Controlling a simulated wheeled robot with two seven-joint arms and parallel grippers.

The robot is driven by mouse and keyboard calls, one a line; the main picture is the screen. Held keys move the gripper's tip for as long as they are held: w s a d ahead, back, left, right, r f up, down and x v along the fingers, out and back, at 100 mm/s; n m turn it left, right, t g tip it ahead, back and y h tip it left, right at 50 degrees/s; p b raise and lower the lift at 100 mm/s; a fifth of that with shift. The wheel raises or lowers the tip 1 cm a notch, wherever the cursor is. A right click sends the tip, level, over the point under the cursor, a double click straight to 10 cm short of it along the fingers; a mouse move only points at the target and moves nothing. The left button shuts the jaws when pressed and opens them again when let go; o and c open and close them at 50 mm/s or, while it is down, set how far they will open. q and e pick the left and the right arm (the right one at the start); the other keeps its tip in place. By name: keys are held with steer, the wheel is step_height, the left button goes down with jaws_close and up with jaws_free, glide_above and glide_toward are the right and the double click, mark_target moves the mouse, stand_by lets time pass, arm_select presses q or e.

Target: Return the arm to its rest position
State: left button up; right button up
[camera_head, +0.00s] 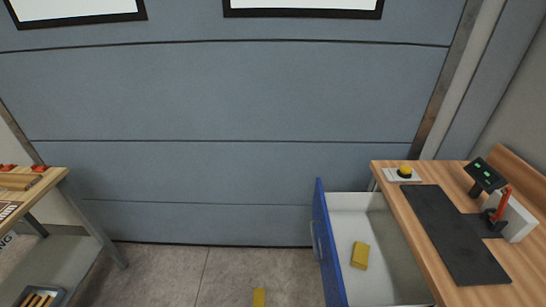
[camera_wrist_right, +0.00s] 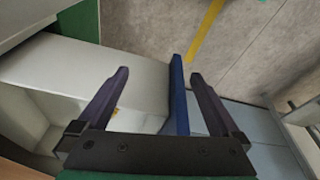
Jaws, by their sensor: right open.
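My right gripper (camera_wrist_right: 159,74) shows only in the right wrist view. Its two dark fingers are spread open with nothing held. The blue front panel (camera_wrist_right: 178,90) of the drawer appears between the fingers in that picture; I cannot tell how far below them it is. In the head view the white drawer (camera_head: 345,214) stands pulled open, with its blue front (camera_head: 324,245) facing left. A yellow block (camera_head: 360,255) lies inside it. Neither gripper is visible in the head view.
A wooden workbench (camera_head: 440,278) on the right holds a black mat (camera_head: 452,235), a yellow button (camera_head: 405,171) and a device with a red lever (camera_head: 502,204). A wooden table (camera_head: 50,178) stands at left. Grey floor (camera_head: 180,275) between them is mostly clear, with a yellow mark (camera_head: 259,298).

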steer(key=s+f+g+b, duration=0.1)
steer(key=s+f+b, duration=0.2)
steer(key=f, duration=0.8)
steer(key=s+f+b, duration=0.2)
steer(key=f+b, duration=0.1)
steer(key=f, duration=0.8)
steer(key=s+d+f+b, duration=0.1)
steer(key=s+f+b, duration=0.2)
steer(key=s+f, duration=0.4)
steer(key=s+d+f+g+b, duration=0.1)
steer(key=s+d+f+b, duration=0.1)
steer(key=s+f, duration=0.6)
step_height(320, 180, down, 3)
steer(key=shift+r+b, duration=0.2)
steer(key=shift+b, duration=0.6)
steer(key=shift+d, duration=0.1)
